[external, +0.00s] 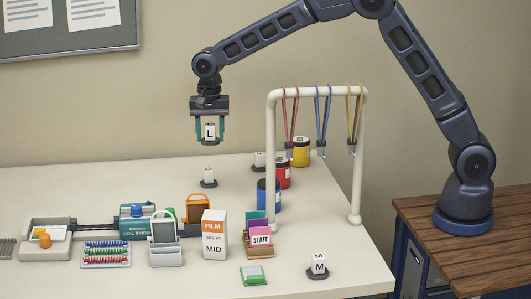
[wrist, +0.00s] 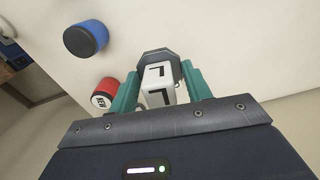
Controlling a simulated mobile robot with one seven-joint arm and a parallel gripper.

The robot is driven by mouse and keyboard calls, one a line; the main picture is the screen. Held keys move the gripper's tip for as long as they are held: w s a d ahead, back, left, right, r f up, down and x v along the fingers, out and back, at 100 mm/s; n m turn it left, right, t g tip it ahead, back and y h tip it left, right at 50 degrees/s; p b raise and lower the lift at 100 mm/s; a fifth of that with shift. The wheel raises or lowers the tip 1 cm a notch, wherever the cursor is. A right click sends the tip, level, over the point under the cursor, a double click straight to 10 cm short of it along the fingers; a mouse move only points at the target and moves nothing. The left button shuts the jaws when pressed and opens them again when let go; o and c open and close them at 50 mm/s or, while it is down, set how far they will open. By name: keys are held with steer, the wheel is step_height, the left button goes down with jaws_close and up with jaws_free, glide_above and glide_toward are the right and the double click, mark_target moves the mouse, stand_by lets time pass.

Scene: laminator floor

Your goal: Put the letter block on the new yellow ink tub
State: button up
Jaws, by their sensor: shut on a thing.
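The yellow ink tub (external: 301,152) stands at the back right of the table, behind the white hanging frame, well to the right of my gripper and lower. It does not show in the wrist view.
A red tub (external: 283,175) and a blue tub (external: 269,199) stand in front of the yellow one. The white frame (external: 273,130) carries hanging coloured straps. Other letter blocks stand on the table: one below my gripper (external: 208,175), one near the tubs (external: 260,158), an M block (external: 318,264) in front.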

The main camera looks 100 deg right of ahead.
steer(key=s+d+r, duration=0.3)
steer(key=s+d, duration=0.4)
steer(key=d, duration=0.1)
steer(key=s+d+r, duration=0.2)
steer(key=s+d, duration=0.4)
steer(key=d, duration=0.1)
step_height(320, 180, up, 4)
steer(key=n, duration=0.1)
glide_above(300, 139)
step_height(300, 139, down, 20)
steer(key=shift+a+r, duration=0.1)
steer(key=shift+r, duration=0.15)
steer(key=shift+f, duration=0.15)
steer(key=o, duration=1.3)
step_height(300, 139, up, 12)
steer(key=shift+r, duration=0.15)
